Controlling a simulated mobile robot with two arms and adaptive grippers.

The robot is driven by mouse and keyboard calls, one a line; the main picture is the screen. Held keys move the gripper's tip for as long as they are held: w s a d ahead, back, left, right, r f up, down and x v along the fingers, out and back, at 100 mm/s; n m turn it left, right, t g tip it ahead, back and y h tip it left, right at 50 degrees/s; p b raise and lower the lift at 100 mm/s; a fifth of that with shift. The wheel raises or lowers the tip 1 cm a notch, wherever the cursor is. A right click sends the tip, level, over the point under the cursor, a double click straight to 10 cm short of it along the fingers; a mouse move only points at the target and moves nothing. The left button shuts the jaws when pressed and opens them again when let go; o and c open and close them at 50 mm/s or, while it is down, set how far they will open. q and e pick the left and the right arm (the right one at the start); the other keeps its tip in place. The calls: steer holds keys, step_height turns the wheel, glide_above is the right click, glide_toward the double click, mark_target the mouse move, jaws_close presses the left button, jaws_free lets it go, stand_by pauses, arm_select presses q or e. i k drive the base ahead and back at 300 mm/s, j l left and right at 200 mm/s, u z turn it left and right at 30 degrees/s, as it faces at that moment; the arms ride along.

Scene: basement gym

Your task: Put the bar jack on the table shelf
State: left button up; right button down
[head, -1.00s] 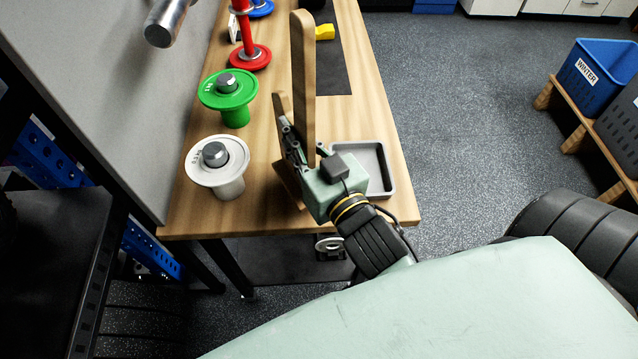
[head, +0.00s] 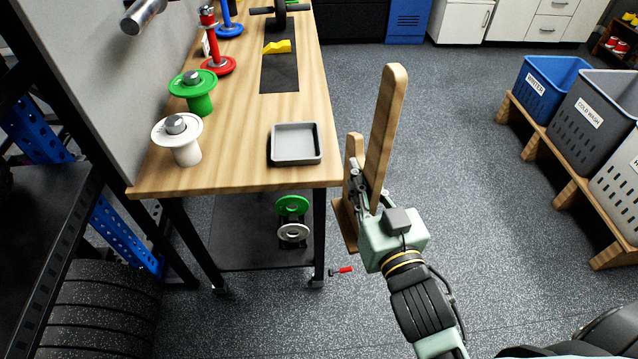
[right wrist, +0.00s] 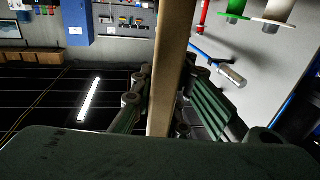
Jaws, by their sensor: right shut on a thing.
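The bar jack (head: 385,130) is a wooden piece with a long upright bar, a shorter upright beside it and a foot below. My right gripper (head: 358,186) is shut on it and holds it upright, right of the table's near right corner. In the right wrist view the bar jack (right wrist: 168,65) stands between the fingers (right wrist: 160,95). The table shelf (head: 235,235) is the dark low board under the wooden tabletop (head: 235,165). Part of the shelf is hidden by the tabletop. My left gripper is not in view.
A green plate (head: 292,205) and a grey plate (head: 293,233) stand on the shelf's right side; its left part looks clear. A table leg (head: 319,235) edges the opening. A small red-handled tool (head: 343,270) lies on the floor. A grey tray (head: 296,157) sits on the tabletop.

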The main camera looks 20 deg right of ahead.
mark_target(289, 194)
steer(key=l+z, duration=0.15)
steer(key=z, duration=1.5)
steer(key=i+l+z, duration=0.1)
steer(key=i, duration=0.75)
steer(key=i+l+z, duration=0.1)
steer(key=i, duration=0.8)
steer(key=i+u, duration=0.25)
steer(key=u, duration=0.15)
steer(key=i+l+u, duration=0.1)
steer(key=i+u, duration=0.15)
steer(key=u, duration=0.15)
steer(key=i+l+u, duration=0.2)
steer(key=u, duration=2.9)
steer(key=l, duration=0.1)
